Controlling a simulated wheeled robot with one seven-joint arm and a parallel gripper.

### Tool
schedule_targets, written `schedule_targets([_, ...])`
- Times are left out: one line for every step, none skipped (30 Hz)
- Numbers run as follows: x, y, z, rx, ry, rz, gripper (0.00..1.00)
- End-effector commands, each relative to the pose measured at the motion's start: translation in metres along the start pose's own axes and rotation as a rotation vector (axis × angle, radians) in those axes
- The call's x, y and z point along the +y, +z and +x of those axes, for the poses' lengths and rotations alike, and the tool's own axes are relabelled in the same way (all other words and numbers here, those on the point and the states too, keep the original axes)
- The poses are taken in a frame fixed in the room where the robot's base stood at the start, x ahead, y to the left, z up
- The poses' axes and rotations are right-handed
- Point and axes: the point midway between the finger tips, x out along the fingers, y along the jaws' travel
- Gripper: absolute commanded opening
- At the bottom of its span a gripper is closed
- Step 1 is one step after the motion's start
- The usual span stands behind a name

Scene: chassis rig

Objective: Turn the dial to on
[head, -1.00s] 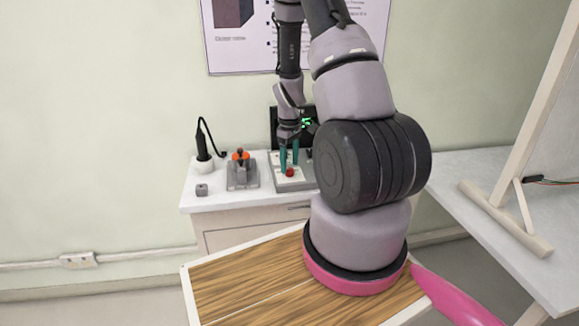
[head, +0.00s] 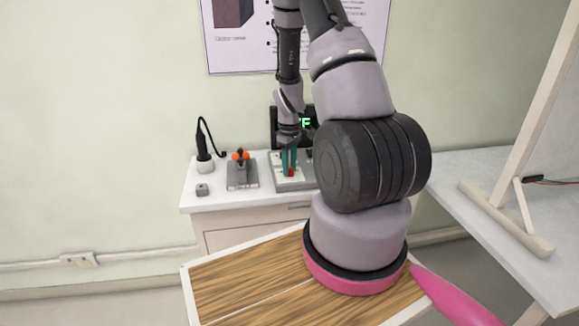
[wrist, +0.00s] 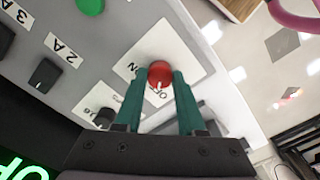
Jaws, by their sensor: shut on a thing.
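The dial is a red round knob (wrist: 160,73) with a white mark, on a white plate (wrist: 178,48) with black lettering, partly hidden. The mark points toward the letters at the lower edge, which look like part of "OFF". In the head view the red knob (head: 291,172) shows low between the teal fingers. My gripper (wrist: 167,78) is shut on the knob, with one finger on each side. A dark display (head: 306,123) behind shows green letters, partly hidden by my arm; its letters (wrist: 25,170) also show in the wrist view.
A green button (wrist: 90,6) and black switches (wrist: 44,75) share the panel.

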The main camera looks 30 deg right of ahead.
Motion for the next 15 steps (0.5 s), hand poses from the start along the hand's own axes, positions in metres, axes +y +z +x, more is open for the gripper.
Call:
schedule_targets([0.0003,-0.0002,-0.0003,0.000,0.001,0.016,0.00])
schedule_targets([0.0003,-0.0002,-0.0004,0.000,0.001,0.028,0.00])
schedule_targets([0.0003,-0.0002,-0.0004,0.000,0.001,0.048,0.00])
schedule_targets([0.0004,-0.0002,-0.0004,0.000,0.001,0.063,0.00])
schedule_targets([0.0004,-0.0002,-0.0004,0.000,0.001,0.082,0.00])
schedule_targets([0.0004,-0.0002,-0.0004,0.000,0.001,0.108,0.00])
schedule_targets([0.0004,-0.0002,-0.0005,0.000,0.001,0.130,0.00])
schedule_targets([0.0004,-0.0003,-0.0005,0.001,0.001,0.154,0.00])
schedule_targets([0.0003,-0.0003,-0.0005,0.001,0.001,0.187,0.00])
schedule_targets([0.0003,-0.0004,-0.0005,0.001,0.001,0.213,0.00])
schedule_targets([0.0002,-0.0004,-0.0005,0.001,0.001,0.240,0.00])
schedule_targets([0.0002,-0.0005,-0.0005,0.001,0.001,0.277,0.00])
schedule_targets([0.0001,-0.0006,-0.0005,0.001,0.001,0.306,0.00])
schedule_targets([0.0001,-0.0006,-0.0005,0.001,0.001,0.334,0.00])
schedule_targets([0.0000,-0.0007,-0.0005,0.001,0.001,0.372,0.00])
